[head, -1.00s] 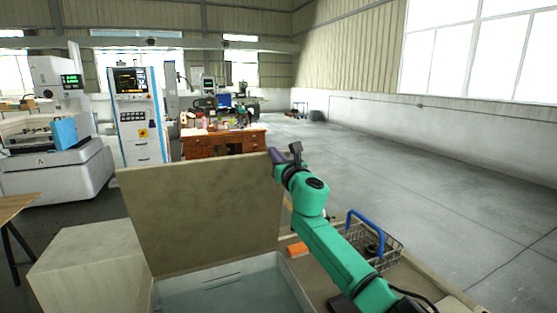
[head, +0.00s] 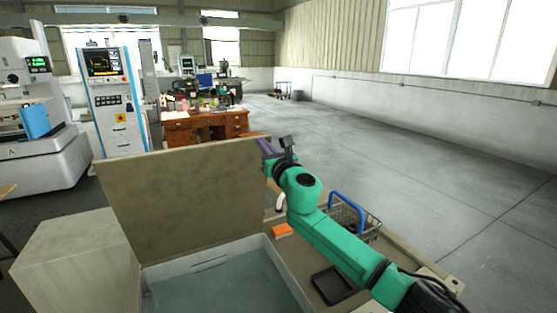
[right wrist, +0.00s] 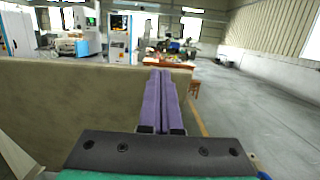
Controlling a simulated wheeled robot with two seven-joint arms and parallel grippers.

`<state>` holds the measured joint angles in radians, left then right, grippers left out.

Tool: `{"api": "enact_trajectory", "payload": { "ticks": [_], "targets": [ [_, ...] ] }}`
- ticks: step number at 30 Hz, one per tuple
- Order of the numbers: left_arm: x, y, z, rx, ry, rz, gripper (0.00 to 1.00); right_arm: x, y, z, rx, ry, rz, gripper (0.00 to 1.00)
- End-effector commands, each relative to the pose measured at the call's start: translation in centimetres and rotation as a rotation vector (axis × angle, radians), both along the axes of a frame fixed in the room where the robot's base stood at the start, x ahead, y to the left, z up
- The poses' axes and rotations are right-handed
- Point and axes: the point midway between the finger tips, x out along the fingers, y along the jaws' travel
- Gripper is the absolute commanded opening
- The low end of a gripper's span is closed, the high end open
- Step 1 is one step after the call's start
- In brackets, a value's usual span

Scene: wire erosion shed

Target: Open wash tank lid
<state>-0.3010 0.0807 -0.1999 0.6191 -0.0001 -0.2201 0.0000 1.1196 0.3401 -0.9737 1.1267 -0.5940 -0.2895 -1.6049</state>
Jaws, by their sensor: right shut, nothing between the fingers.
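The wash tank lid (head: 185,200) is a beige-grey panel standing raised, close to upright, at the back of the tank. The wash tank (head: 215,285) below it is open and shows bluish water inside pale walls. My right gripper (head: 267,147) is at the lid's upper right corner, its purple fingers shut and empty. In the right wrist view the shut fingers (right wrist: 160,100) point away over the top edge of the lid (right wrist: 70,105). I cannot tell whether they touch the lid. My left gripper is not in view.
On the bench right of the tank are an orange block (head: 282,230), a dark tray (head: 333,285) and a wire basket with a blue handle (head: 347,211). A pale block (head: 75,260) stands left of the tank. Open floor (head: 430,170) lies to the right.

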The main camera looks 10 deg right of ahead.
Motion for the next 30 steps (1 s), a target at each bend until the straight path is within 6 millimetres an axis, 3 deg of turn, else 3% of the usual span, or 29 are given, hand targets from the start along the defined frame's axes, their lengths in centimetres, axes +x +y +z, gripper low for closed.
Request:
{"api": "enact_trajectory", "payload": {
  "ticks": [15,19,20,21,22,30],
  "targets": [
    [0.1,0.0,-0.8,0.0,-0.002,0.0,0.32,-8.0,-2.5,-1.8,-0.002,0.003,0.002,0.0],
    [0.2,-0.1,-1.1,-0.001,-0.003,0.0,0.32,-9.3,-2.9,-2.0,-0.002,0.005,0.002,0.0],
    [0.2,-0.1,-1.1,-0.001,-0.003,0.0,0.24,-9.5,-2.9,-1.9,-0.002,0.004,0.003,0.0],
    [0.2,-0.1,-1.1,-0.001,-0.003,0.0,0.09,-9.6,-2.9,-1.9,-0.001,0.004,0.003,0.0],
    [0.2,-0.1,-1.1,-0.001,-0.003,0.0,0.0,-9.7,-2.9,-1.9,-0.001,0.005,0.003,0.0],
    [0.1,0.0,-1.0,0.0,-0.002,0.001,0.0,-9.7,-2.9,-1.9,0.005,0.007,0.003,0.0]
  ]
}}
